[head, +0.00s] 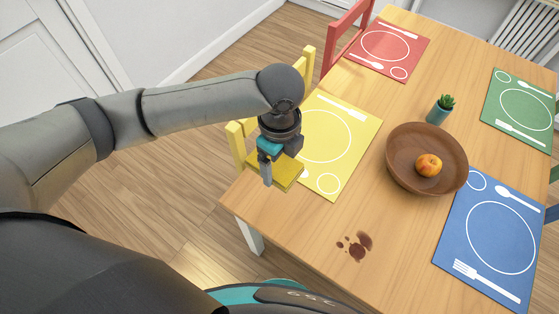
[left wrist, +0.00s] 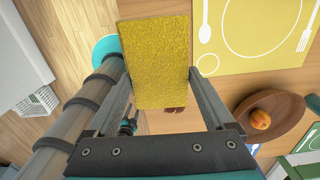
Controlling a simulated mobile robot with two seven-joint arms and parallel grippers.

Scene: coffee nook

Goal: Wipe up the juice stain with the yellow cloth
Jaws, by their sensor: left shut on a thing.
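My left gripper (head: 270,172) is shut on the yellow cloth (head: 288,172), near the left edge of the table and over the near corner of the yellow placemat. In the left wrist view the cloth (left wrist: 155,60) is a flat, thick yellow rectangle between the two fingers. The juice stain (head: 356,245) is a dark red-brown blotch with small drops on the bare wood near the front edge, right of and nearer than the cloth. A bit of the stain (left wrist: 175,110) shows past the cloth's end in the left wrist view. A small dark part there may be my right gripper (left wrist: 128,124); its jaws are unclear.
A brown bowl (head: 405,178) with an orange fruit (head: 429,165) stands right of the yellow placemat (head: 350,165). A small potted plant (head: 440,109) stands behind it. A blue placemat (head: 455,235) lies at the right. A yellow chair (head: 237,140) is at the left edge. Bare wood surrounds the stain.

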